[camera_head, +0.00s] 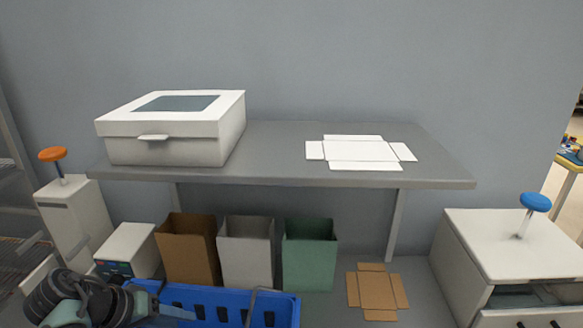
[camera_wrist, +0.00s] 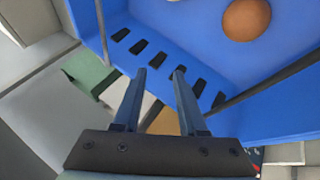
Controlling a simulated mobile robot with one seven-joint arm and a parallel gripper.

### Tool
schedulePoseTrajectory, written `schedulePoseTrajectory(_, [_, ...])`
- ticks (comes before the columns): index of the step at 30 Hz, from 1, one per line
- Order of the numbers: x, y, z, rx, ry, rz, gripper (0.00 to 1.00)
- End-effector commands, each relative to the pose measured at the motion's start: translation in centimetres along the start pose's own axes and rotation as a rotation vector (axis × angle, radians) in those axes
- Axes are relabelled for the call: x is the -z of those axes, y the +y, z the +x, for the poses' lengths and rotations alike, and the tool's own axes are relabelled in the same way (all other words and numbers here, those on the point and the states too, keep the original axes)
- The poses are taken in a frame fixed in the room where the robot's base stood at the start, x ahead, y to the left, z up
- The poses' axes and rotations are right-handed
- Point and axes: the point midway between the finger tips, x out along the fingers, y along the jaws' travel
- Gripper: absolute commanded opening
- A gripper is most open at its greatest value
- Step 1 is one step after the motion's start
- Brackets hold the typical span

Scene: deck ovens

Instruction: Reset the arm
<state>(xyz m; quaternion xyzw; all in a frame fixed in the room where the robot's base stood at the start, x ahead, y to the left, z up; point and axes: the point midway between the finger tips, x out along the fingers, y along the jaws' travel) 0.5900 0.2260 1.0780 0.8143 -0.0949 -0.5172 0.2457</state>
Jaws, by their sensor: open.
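My gripper (camera_wrist: 160,72) shows in the wrist view with its two dark fingers apart and nothing between them. Beyond the fingertips is the slotted wall of a blue crate (camera_wrist: 165,30). In the head view my arm is folded at the bottom left, and the blue crate (camera_head: 270,296) stands beside it at the bottom edge. The gripper's fingers are hard to make out there. A round brown item (camera_wrist: 246,18) lies in the crate in the wrist view.
A grey shelf (camera_head: 270,150) carries a white lidded box (camera_head: 165,145) and a flat white carton blank (camera_head: 360,151). Below stand brown (camera_head: 187,250), grey (camera_head: 247,252) and green (camera_head: 310,255) open bins. A white cabinet (camera_head: 500,245) with a blue knob (camera_head: 535,202) is at right.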

Motion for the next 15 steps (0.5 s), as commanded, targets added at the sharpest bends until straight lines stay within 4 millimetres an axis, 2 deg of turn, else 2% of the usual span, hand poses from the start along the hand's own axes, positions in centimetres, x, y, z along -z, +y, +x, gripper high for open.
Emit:
schedulePoseTrajectory(5, [3.0, 3.9, 0.1, 0.202, 0.170, 0.120, 0.41])
schedulePoseTrajectory(8, [4.4, 7.3, -0.7, 0.279, 0.290, 0.194, 0.41])
schedulePoseTrajectory(11, [5.4, 11.7, -2.1, 0.326, 0.425, 0.269, 0.41])
schedulePoseTrajectory(15, [5.4, 18.9, -4.9, 0.340, 0.627, 0.371, 0.41])
